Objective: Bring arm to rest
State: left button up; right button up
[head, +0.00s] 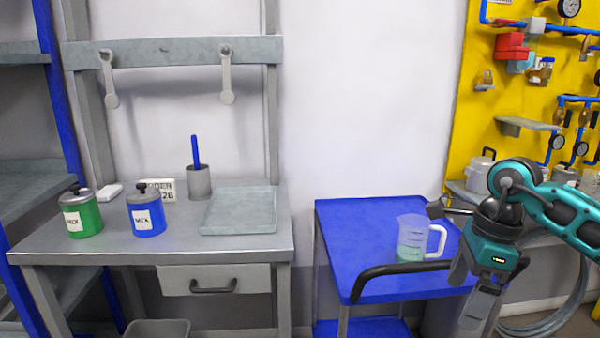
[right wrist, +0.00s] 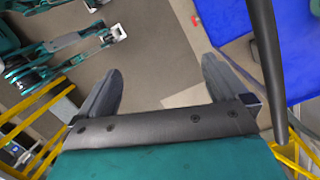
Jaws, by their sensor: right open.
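My right gripper (head: 466,296) hangs with its fingers pointing down at the right of the head view, by the right front corner of the blue cart (head: 345,225). In the right wrist view it (right wrist: 160,88) has its two grey fingers wide apart, with only floor between them. It holds nothing. My right arm (head: 560,205) comes in from the right edge. My left arm does not show in the head view. Teal and grey arm-like parts (right wrist: 85,45), likely mine, show at the upper left of the right wrist view; I cannot make out their finger state.
A clear jug (head: 412,240) with green liquid stands on the cart, left of my right gripper. The cart's black handle (head: 385,270) juts forward. A grey bench (head: 110,245) holds a green can (head: 80,218) and a blue can (head: 146,216). A yellow panel (head: 490,115) stands behind my arm.

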jog(key=s+a+m+t+y+p, duration=0.1)
jog(key=s+a+m+t+y, duration=0.15)
jog(key=a+m+y, duration=0.75)
jog(key=s+a+m+t+y+p, duration=0.1)
jog(key=s+a+m+t+y, duration=0.15)
jog(key=a+m+y, duration=0.8)
jog(key=w+d+f+m+t+h+p, duration=0.1)
jog(key=d+f+m+t+h, duration=0.2)
jog(key=f+m+t+h, duration=0.45)
jog(key=d+f+m+t+h, duration=0.25)
jog(key=m+t+h, duration=0.35)
jog(key=m, duration=0.4)
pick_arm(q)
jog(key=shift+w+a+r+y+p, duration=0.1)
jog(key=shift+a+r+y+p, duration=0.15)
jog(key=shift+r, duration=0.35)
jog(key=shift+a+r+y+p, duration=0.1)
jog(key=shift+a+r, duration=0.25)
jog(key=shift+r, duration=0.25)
pick_arm(e)
jog(key=s+d+f+m+g+h, duration=0.3)
jog(key=s+f+m, duration=0.2)
jog(key=s+f, duration=0.1)
jog(key=s+d+f+m+g+h, duration=0.3)
jog(key=s+f+m+g, duration=0.1)
jog(key=f, duration=0.4)
jog(key=shift+s+d+m+h, duration=0.15)
jog(key=shift+s+m+h, duration=0.35)
jog(key=shift+s, duration=0.5)
jog(key=shift+f, duration=0.1)
